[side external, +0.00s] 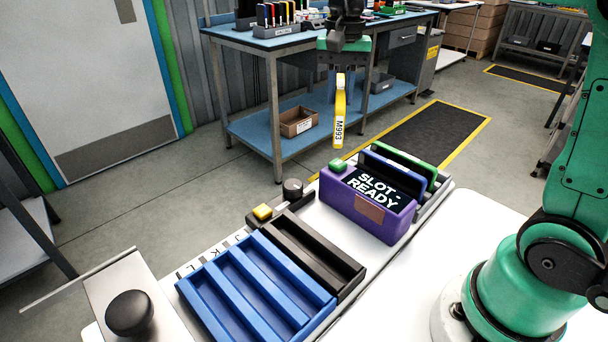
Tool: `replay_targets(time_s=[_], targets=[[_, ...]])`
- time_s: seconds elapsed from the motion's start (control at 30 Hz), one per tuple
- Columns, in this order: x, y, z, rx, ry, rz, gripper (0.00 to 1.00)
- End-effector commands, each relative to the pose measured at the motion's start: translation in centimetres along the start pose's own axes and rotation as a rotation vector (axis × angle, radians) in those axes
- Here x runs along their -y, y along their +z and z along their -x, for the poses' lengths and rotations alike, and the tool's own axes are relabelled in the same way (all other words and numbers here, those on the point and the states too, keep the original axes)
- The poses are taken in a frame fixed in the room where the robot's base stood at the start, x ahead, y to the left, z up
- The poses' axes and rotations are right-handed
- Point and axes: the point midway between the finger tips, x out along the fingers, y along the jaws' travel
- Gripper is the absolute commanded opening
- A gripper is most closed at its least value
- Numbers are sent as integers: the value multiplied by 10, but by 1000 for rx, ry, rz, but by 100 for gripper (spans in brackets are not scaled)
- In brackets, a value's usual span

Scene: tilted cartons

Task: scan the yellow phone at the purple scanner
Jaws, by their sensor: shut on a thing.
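The yellow phone (339,112) hangs upright in my gripper (340,78), seen nearly edge-on with a white label reading M993. My gripper points down and is shut on its upper end. The phone is in the air; in the picture its lower end is above and left of the purple scanner. The purple scanner (368,217) stands on the white table with a dark screen reading "SLOT - READY". A green block (339,165) sits at its back left corner. The side of the phone facing away is hidden.
Blue (400,175) and green (410,156) upright panels stand behind the scanner. A black tray (309,253) and a blue slotted tray (255,285) lie to its left, both empty. A yellow button (262,211) and a dark knob (293,189) are behind them. A workbench (300,45) stands farther back.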

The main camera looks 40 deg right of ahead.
Motion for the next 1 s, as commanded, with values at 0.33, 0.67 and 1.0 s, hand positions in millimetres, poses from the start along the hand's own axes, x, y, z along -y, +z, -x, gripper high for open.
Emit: replay_targets(time_s=[0.33,0.67,1.0], targets=[[40,50,-17,0,0,796,0],[20,22,-8,0,0,409,0],[-56,-43,18,0,0,-810,0]])
